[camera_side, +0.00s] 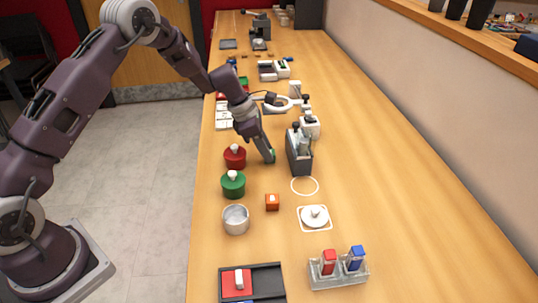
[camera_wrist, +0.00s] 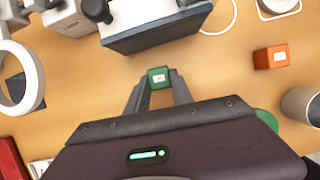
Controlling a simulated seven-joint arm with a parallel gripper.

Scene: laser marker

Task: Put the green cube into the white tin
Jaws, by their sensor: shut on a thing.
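My gripper (camera_wrist: 158,92) is shut on the green cube (camera_wrist: 158,77), which has a small white label on its face. In the side view my gripper (camera_side: 269,155) is low over the table, left of the grey caddy, and only a sliver of green shows at its tip. The white tin (camera_side: 236,220) stands open and lidless near the front of the table, away from my gripper. In the wrist view the tin (camera_wrist: 302,104) is partly cut off at the right edge. A white lid (camera_side: 314,215) with a knob lies on a marked square right of the tin.
An orange cube (camera_side: 272,202) sits right of the tin. A green lidded tin (camera_side: 233,184) and a red lidded tin (camera_side: 235,157) stand behind it. A clear holder (camera_side: 338,272) and a dark tray (camera_side: 264,274) are in front.

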